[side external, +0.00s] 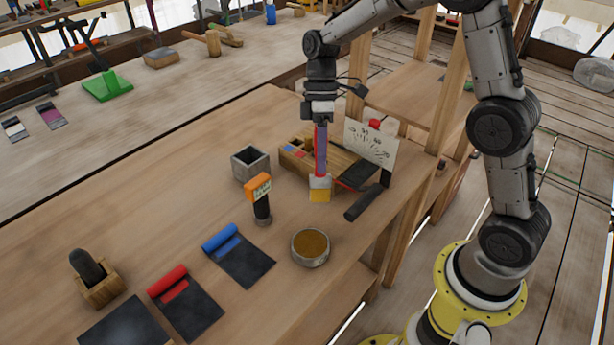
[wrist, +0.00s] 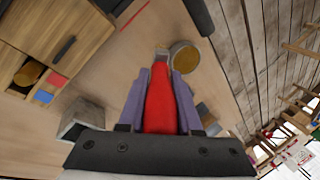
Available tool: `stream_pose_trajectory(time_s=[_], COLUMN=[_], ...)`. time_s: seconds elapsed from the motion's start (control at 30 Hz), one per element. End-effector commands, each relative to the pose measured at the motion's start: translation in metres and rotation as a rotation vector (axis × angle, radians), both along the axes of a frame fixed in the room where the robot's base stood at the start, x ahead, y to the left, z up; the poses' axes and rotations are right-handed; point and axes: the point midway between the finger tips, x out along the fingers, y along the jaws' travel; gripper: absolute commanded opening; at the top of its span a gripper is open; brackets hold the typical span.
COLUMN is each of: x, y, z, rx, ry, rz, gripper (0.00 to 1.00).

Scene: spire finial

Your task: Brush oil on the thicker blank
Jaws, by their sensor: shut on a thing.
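My gripper (side external: 320,172) points down and is shut on the red handle of a brush (side external: 320,186). The brush has a pale ferrule and yellow bristles, held upright over the bench behind the round bowl (side external: 310,259); I cannot tell if the bristles touch the bench. In the wrist view the red handle (wrist: 160,105) lies between my purple fingers (wrist: 160,85). The bowl holds a brown-gold content and also shows in the wrist view (wrist: 184,57). I cannot tell for sure which things are the blanks; a dark bar (side external: 363,202) lies right of the brush.
A wooden box (side external: 320,160) with a drawing card (side external: 371,143) stands behind the brush. A grey square pot (side external: 250,164) and an orange-topped upright device (side external: 260,198) stand left. Blue (side external: 240,258) and red (side external: 187,302) rolls lie on dark mats. A wooden block holds a dark rounded piece (side external: 88,266).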

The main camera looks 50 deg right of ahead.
Motion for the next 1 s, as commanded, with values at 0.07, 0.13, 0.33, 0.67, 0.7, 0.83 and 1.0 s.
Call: stream_pose_trajectory(time_s=[0.07,0.13,0.33,0.67,0.7,0.83,1.0], x=[0.009,0.016,0.033,0.04,0.04,0.04,0.039], y=[-0.017,-0.024,-0.023,-0.024,-0.024,-0.024,-0.024], z=[-0.01,-0.016,-0.023,0.014,0.026,0.064,0.101], rx=[-0.003,-0.006,-0.011,-0.018,-0.018,-0.019,-0.019], ry=[0.002,0.005,0.012,0.01,0.009,0.008,0.013], rz=[-0.241,-0.413,-0.703,-0.787,-0.788,-0.785,-0.785], gripper=[0.0,0.0,0.0,0.0,0.0,0.0,0.0])
